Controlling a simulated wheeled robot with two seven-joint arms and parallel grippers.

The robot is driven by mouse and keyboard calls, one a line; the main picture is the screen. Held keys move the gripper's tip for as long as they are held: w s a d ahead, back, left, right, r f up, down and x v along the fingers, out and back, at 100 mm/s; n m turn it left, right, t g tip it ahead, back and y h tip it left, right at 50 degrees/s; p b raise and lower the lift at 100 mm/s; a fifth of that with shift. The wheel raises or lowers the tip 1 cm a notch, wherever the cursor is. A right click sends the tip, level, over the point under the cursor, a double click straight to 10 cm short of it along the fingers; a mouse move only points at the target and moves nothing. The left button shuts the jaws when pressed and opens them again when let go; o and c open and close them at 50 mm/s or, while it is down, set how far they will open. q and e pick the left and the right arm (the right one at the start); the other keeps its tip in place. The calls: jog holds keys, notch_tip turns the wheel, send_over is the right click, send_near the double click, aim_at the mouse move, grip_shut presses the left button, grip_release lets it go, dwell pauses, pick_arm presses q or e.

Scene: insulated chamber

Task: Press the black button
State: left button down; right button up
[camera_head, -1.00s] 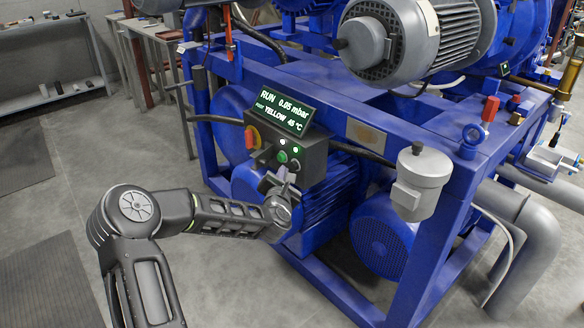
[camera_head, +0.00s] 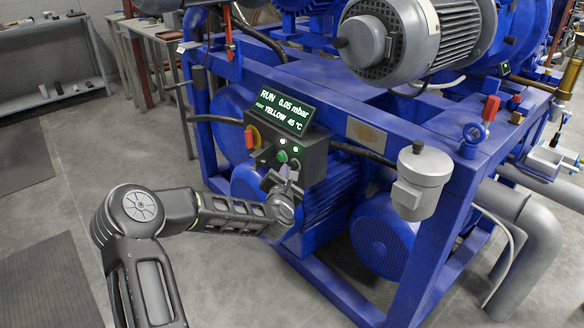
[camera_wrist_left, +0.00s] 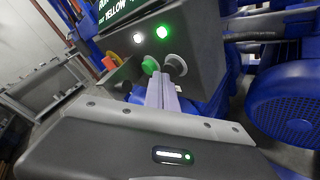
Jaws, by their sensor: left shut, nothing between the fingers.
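The grey control box (camera_head: 314,160) is mounted on the blue machine frame, and its face carries a green button (camera_head: 282,156) and dark round controls. In the left wrist view, the green button (camera_wrist_left: 150,66) is just left of my fingertips. A black round button (camera_wrist_left: 177,66) is just right of them, partly hidden by the fingers. My left gripper (camera_head: 283,175) is shut and empty, close in front of the box's lower face; it also shows in the left wrist view (camera_wrist_left: 160,76). I cannot tell whether the tips touch the box. My right gripper is not in view.
A lit display (camera_head: 285,110) sits on top of the box. A red and yellow rotary switch (camera_head: 251,138) is at its left side. Two lit lamps are above the buttons. Blue frame beams (camera_head: 417,265) and a grey canister (camera_head: 420,182) stand to the right. Floor is clear at left.

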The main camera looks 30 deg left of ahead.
pick_arm(q)
jog(key=shift+w+d, duration=0.1)
jog(key=shift+w, duration=0.3)
dwell(0.6)
jog(key=shift+s, duration=0.1)
jog(key=shift+s+a+b, duration=0.2)
jog(key=shift+s+b, duration=0.1)
jog(key=shift+s, duration=0.4)
jog(key=shift+s, duration=0.15)
jog(key=s, duration=0.1)
jog(key=s+a, duration=0.1)
jog(key=s, duration=0.2)
jog(key=shift+s+a, duration=0.25)
dwell(1.0)
